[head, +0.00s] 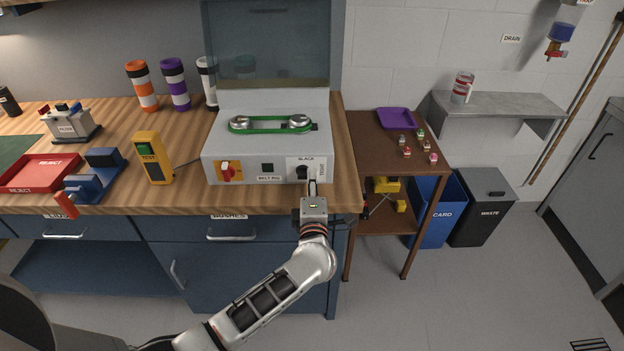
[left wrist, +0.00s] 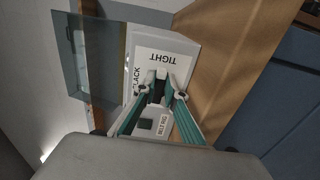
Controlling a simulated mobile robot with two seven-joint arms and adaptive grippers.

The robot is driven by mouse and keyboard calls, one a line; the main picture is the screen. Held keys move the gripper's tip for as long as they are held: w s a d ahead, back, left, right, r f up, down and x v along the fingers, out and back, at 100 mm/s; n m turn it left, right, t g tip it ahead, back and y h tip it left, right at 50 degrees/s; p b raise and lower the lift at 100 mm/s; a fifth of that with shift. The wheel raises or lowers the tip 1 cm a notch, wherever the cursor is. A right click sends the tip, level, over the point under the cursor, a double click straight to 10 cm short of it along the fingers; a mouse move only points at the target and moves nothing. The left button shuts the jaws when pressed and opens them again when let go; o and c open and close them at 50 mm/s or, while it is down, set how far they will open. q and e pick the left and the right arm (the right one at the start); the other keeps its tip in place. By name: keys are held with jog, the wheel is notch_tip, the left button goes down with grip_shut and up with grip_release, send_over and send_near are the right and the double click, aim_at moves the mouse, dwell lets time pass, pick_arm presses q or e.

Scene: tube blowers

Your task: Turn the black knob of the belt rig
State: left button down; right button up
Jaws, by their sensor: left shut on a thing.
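The belt rig (head: 222,140) is a pale grey box on the wooden workbench, with a green belt (head: 270,124) around two metal pulleys on top. The black knob (head: 302,173) is on the right of its front face, on a white plate marked BLACK and TIGHT. My left gripper (head: 313,184) is at that plate, shut on the knob, and hides part of it. In the left wrist view the knob (left wrist: 158,91) sits between the two fingertips, beside the TIGHT label (left wrist: 161,57). The knob's exact angle is hard to tell. My right gripper is not in view.
A clear raised cover (head: 266,45) stands behind the belt. A yellow tester (head: 153,158) is to the left. A brown side table (head: 436,160) stands right of the bench.

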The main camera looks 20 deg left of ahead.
pick_arm(q)
jog(key=shift+f, duration=0.15)
jog(key=c, duration=2.1)
grip_release()
jog(key=v, duration=1.2)
jog(key=shift+s, duration=0.1)
